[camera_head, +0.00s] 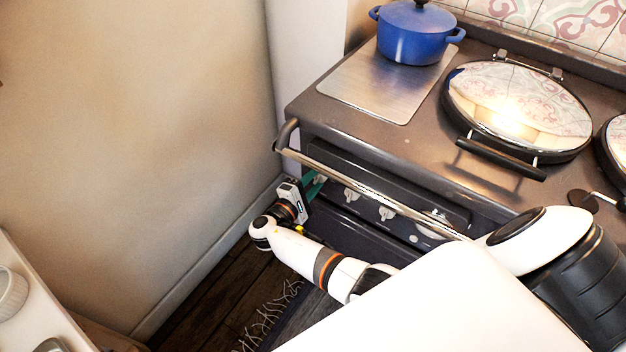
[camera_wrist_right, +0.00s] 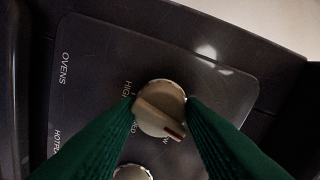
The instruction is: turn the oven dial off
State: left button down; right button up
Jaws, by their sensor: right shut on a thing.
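The oven dial (camera_wrist_right: 160,108) is a round, cream-grey knob with a raised grip bar and a red mark at its lower right end. It sits on a dark panel (camera_wrist_right: 100,60) printed "OVENS", with "HIGH" to its left and a partly covered label by the red mark. My right gripper (camera_head: 316,186) is at the left end of the cooker's front (camera_head: 400,190), below the rail. Its green fingers are shut on the dial, one on each side. My left gripper is in neither view.
A second knob (camera_wrist_right: 132,172) shows at the bottom of the wrist view. A metal rail (camera_head: 370,187) runs across the cooker front, above the gripper. A blue pot (camera_head: 412,38) and a domed lid (camera_head: 515,105) are on top. A wall (camera_head: 130,120) stands left.

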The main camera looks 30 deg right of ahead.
jog(key=shift+n, duration=0.9)
jog(key=shift+f, duration=0.1)
jog(key=o, duration=1)
jog(key=b+v, duration=0.1)
jog(key=v, duration=1.1)
jog(key=shift+w+a, duration=0.1)
jog(key=shift+a, duration=0.05)
